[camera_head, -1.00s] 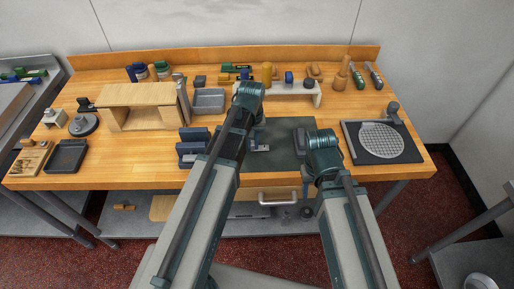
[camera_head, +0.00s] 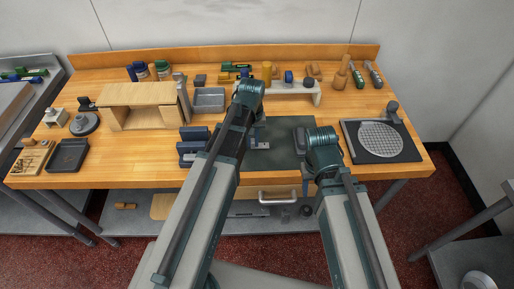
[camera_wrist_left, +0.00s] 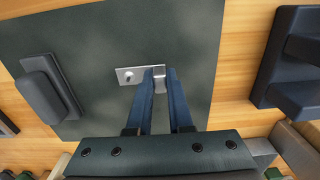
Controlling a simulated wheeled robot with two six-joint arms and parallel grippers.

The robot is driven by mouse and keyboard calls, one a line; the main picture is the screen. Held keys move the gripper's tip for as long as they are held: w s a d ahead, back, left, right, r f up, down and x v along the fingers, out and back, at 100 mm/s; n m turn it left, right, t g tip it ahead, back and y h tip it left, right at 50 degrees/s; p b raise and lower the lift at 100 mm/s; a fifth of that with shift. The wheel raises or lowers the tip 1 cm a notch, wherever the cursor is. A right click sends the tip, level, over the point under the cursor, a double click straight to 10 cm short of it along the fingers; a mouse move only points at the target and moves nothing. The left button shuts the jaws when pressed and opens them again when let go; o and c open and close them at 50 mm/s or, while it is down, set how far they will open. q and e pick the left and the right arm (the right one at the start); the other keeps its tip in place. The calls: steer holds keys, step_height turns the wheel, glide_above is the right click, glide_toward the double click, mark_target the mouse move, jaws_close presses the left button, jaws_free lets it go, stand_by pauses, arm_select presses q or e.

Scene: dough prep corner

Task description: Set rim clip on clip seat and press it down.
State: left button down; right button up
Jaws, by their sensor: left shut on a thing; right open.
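My left gripper (camera_wrist_left: 160,80) is shut on a small grey piece (camera_wrist_left: 160,82), which looks like the rim clip, between its blue fingertips. Beside and under the tips is a flat metal plate (camera_wrist_left: 126,75) with a small round feature, apparently the clip seat, on the dark green mat (camera_wrist_left: 100,40). In the head view the left gripper (camera_head: 257,137) points down over the mat and the plate (camera_head: 262,146) shows just beside it. Whether clip and seat touch, I cannot tell. My right gripper (camera_head: 306,180) is open near the table's front edge, mostly hidden by its wrist.
A dark block (camera_head: 301,140) sits on the mat's right side. A blue-black holder (camera_head: 191,148) stands left of the mat. A wooden stand (camera_head: 140,95), a grey tray (camera_head: 208,101) and a bench rack (camera_head: 300,90) stand behind. A black board with a round mesh (camera_head: 355,150) lies right.

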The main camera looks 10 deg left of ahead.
mark_target(253, 141)
arm_select(q)
steer(key=shift+r+p, duration=1.75)
steer(key=shift+r, duration=0.2)
steer(key=shift+f, duration=0.1)
